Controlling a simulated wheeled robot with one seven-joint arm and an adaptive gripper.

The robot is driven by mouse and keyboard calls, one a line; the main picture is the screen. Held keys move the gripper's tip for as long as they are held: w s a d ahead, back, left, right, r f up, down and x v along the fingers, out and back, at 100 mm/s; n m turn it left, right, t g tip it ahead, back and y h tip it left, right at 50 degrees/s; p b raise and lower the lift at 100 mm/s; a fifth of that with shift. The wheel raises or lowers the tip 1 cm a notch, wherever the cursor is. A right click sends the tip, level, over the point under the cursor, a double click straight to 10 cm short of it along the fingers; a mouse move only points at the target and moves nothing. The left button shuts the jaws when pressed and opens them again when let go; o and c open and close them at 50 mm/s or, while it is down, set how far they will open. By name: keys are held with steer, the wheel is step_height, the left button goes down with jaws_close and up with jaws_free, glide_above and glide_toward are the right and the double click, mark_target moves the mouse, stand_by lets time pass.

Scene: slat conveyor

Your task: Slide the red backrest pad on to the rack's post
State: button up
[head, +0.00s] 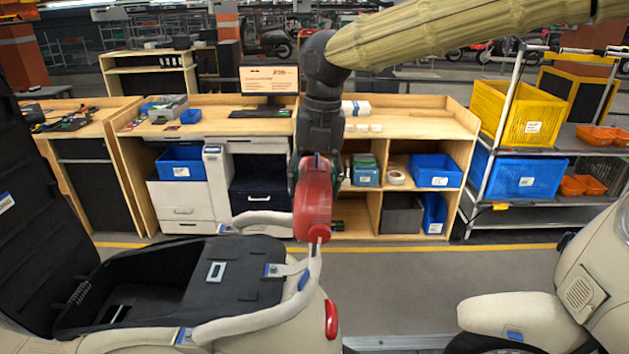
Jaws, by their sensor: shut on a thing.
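The red backrest pad (314,207) hangs upright below my gripper (317,170), which is pointing down and shut on its top. Dark fingers show at both sides of the pad's upper part. The scooter's rear rack (250,322) is a cream tube frame around the open seat compartment. Its post (316,262) rises at the rack's back end, straight under the pad in the picture. The pad's lower end meets or overlaps the top of the post in this view. I cannot tell whether the post is inside the pad or just behind or below it.
The scooter's raised black seat (38,200) stands at the left. A second cream scooter (590,265) is at the lower right. A wooden workbench (400,118) with blue bins and a shelf cart (497,205) stand behind. Floor between the scooters is clear.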

steer(key=shift+a+f+b, duration=0.15)
steer(key=shift+f+b, duration=0.3)
steer(key=shift+f, duration=1.05)
steer(key=o, duration=1.3)
